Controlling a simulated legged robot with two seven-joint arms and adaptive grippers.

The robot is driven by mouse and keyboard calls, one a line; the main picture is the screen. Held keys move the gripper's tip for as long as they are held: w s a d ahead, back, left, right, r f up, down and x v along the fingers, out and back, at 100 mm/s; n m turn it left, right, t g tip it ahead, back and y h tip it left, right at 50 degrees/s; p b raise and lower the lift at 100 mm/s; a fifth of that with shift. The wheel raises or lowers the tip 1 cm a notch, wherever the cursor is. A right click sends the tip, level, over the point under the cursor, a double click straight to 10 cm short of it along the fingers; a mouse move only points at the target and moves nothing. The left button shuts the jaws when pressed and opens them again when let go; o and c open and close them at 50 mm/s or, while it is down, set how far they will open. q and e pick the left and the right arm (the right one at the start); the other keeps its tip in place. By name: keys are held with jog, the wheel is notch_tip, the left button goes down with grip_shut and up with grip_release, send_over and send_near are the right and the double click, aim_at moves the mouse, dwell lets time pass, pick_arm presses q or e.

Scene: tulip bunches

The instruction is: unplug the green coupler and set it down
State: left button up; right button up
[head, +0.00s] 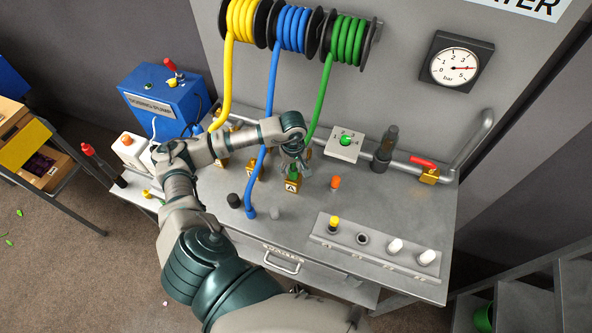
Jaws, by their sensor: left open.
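The green coupler (294,172) sits on a brass block marked A (292,186) on the grey bench. The green hose (321,98) hangs from its reel and runs down behind my left wrist towards it. My left gripper (295,161) is open and points down right over the coupler, with its fingers close around or beside its top. I cannot tell whether they touch it. The gripper partly hides the coupler and the hose's lower end. My right gripper is not in view.
The blue hose (270,100) ends at a blue coupler (250,212) on the bench. An orange-capped piece (335,183) stands right of the block. A rack (375,250) with several pieces lies at the front right. A pipe with a red-handled valve (425,165) runs along the back.

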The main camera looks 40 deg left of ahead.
pick_arm(q)
jog(key=a+f, duration=0.2)
jog(key=shift+w+a+f, duration=0.1)
jog(key=shift+a+f, duration=0.05)
jog(key=shift+a, duration=0.15)
jog(key=shift+d, duration=0.15)
jog(key=d, duration=0.1)
jog(key=d+r, duration=0.1)
jog(key=d, duration=0.1)
jog(key=c, duration=0.7)
jog(key=shift+d+r, duration=0.15)
grip_shut()
jog(key=shift+o, duration=0.4)
grip_release()
jog(key=shift+s+a, duration=0.2)
jog(key=shift+a, duration=0.1)
jog(key=shift+w+a+f, duration=0.15)
jog(key=shift+a+f, duration=0.15)
jog(key=shift+a, duration=0.4)
grip_shut()
jog(key=shift+d+r, duration=0.1)
jog(key=shift+d, duration=0.2)
jog(key=shift+a, duration=0.15)
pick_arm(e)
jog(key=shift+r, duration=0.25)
